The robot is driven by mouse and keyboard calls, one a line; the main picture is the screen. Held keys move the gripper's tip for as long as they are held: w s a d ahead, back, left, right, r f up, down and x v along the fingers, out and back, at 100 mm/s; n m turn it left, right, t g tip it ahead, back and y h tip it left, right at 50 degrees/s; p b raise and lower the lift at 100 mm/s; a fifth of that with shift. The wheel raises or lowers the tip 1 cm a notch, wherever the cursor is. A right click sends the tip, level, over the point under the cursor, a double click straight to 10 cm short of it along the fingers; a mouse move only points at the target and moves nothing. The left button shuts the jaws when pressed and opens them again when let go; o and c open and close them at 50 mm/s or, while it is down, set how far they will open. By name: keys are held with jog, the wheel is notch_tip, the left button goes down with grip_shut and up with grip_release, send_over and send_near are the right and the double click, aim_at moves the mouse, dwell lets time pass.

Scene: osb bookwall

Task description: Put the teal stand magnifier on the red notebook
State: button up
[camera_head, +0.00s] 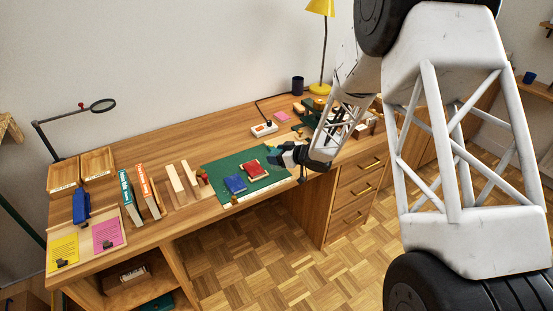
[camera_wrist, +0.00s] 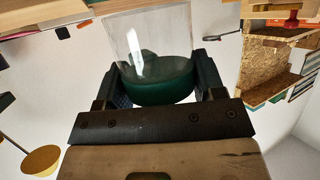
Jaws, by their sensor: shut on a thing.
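The teal stand magnifier (camera_wrist: 150,88) fills the upper middle of the wrist view: a clear cylinder with a dark teal ring. My gripper (camera_wrist: 152,92) is shut on it, with one finger on each side of the teal ring. In the head view my gripper (camera_head: 278,155) is just right of and above the red notebook (camera_head: 253,169); the magnifier cannot be made out there. The red notebook lies flat on the green mat (camera_head: 222,165), near its right part. I cannot tell how high my gripper is above it.
A small red-topped thing (camera_head: 203,177) stands at the mat's left edge. A white power strip (camera_head: 264,128) is behind. Upright books (camera_head: 150,190) stand farther left.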

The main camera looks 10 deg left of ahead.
jog(key=shift+w, duration=0.1)
jog(key=shift+w+a, duration=0.2)
jog(key=shift+w, duration=0.05)
jog(key=shift+w+a+f, duration=0.1)
jog(key=shift+w+f, duration=0.15)
jog(key=shift+f, duration=0.6)
jog(key=shift+w+a+f, duration=0.1)
jog(key=shift+w+f, duration=0.1)
jog(key=shift+f, duration=0.6)
jog(key=shift+f, duration=0.15)
jog(key=o, duration=1)
jog(key=shift+v, duration=3.9)
jog(key=shift+w+d, duration=0.1)
